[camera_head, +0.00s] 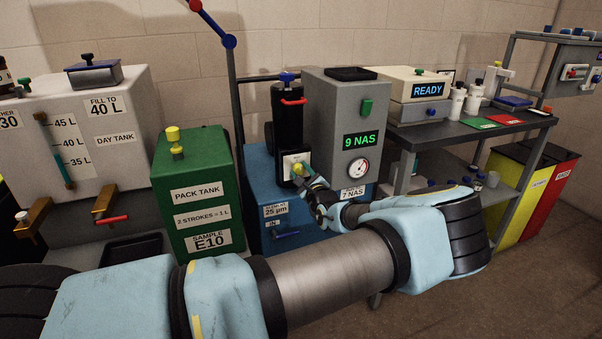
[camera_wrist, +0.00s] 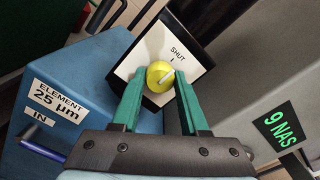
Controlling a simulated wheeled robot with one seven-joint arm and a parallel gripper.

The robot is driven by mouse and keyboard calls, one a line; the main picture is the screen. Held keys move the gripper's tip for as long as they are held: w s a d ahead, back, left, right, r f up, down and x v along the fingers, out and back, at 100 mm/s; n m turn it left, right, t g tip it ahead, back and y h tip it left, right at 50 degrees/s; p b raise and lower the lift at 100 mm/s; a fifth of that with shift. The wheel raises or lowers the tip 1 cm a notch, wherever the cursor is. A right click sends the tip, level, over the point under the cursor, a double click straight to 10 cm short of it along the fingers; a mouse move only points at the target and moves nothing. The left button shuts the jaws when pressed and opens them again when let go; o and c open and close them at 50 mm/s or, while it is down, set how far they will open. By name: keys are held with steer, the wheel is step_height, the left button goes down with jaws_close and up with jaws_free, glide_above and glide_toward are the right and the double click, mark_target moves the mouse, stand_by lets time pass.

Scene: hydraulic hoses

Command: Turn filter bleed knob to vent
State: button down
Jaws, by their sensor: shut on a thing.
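The filter bleed knob (camera_wrist: 160,75) is a yellow round knob with a pale pointer mark, on a white plate (camera_wrist: 184,50) marked SHUT. In the wrist view the pale mark points up and right, near the line under SHUT. In the head view the knob (camera_head: 298,169) sits on the front of the black filter housing (camera_head: 288,118), partly hidden by my gripper. My gripper (camera_wrist: 158,80) has its two green fingers on either side of the knob, shut on it. A VENT label cannot be made out. My gripper also shows in the head view (camera_head: 303,174).
The blue element box (camera_head: 262,190) stands below and left of the knob. The grey unit reading 9 NAS (camera_head: 345,125) stands close on the right. A green pack tank (camera_head: 195,190) and the day tank (camera_head: 100,140) are further left. A red-handled lever (camera_head: 293,101) is above the knob.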

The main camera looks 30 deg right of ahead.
steer(key=shift+m, duration=0.4)
steer(key=m+p, duration=0.2)
steer(key=m, duration=0.2)
steer(key=m+p, duration=0.1)
steer(key=m, duration=0.8)
steer(key=shift+f+m, duration=0.1)
steer(key=shift+m, duration=1.9)
steer(key=shift+c, duration=2.1)
jaws_free()
